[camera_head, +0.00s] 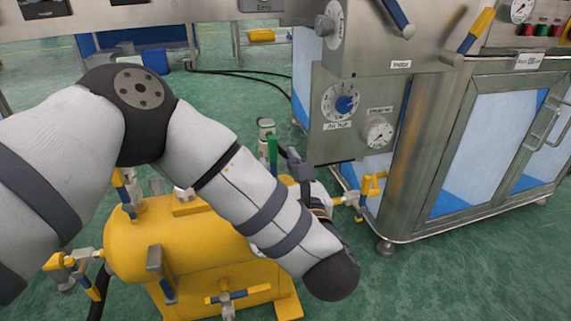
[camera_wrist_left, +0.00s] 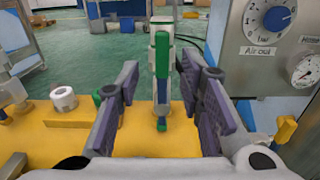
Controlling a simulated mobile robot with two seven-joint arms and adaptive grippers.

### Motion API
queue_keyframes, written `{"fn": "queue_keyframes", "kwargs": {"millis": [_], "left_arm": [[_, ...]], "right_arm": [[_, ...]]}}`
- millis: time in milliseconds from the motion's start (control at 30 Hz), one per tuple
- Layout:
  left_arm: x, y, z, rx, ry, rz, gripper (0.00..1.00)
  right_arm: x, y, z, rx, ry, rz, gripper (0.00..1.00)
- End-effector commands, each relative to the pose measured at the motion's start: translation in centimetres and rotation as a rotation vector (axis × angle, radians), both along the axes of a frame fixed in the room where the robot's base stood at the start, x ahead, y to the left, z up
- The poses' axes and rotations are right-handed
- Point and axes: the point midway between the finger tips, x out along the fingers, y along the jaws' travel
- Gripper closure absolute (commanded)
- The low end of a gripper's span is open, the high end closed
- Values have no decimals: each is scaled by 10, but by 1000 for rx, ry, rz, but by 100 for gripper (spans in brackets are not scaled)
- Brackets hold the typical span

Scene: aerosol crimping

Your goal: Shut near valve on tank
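The yellow tank (camera_head: 180,245) lies on the green floor, partly hidden behind my left arm. A valve with a green upright handle (camera_head: 272,150) stands at its top right end; in the left wrist view the handle (camera_wrist_left: 162,55) is upright between my fingers, apart from both. Other valves on the tank have blue-and-yellow levers, one at the lower front (camera_head: 225,297) and one at the left end (camera_head: 92,288). My left gripper (camera_head: 300,170) is open and empty above the tank's right end; its two purple-padded fingers (camera_wrist_left: 160,105) are spread wide. My right gripper is out of view.
A steel machine (camera_head: 390,180) with dials and glass doors stands close to the right of the tank. Black hoses (camera_head: 240,72) run on the floor behind. Open floor lies at the lower right.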

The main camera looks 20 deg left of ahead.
Motion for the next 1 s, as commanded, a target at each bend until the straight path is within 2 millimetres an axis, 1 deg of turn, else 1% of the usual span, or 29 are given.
{"fn": "queue_keyframes", "kwargs": {"millis": [33, 100, 233, 367, 567, 600, 633, 733, 1000], "left_arm": [[10, 6, 0, 1, -5, 0, 66], [23, 15, 1, 1, -5, 1, 66], [39, 25, 1, 1, -4, -2, 66], [45, 29, 3, 2, -2, -3, 66], [45, 30, 4, 1, -2, -4, 66], [45, 30, 4, 1, -2, -4, 70], [45, 30, 4, 1, -2, -4, 77], [45, 29, 4, 1, -2, -4, 100], [45, 30, 3, 3, -1, -4, 100]], "right_arm": [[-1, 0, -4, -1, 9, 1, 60], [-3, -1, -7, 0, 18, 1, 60], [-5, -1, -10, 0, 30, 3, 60], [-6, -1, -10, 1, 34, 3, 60], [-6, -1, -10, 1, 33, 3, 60], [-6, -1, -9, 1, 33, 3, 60], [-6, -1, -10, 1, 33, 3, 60], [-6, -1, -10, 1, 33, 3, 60], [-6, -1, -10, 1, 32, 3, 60]]}}
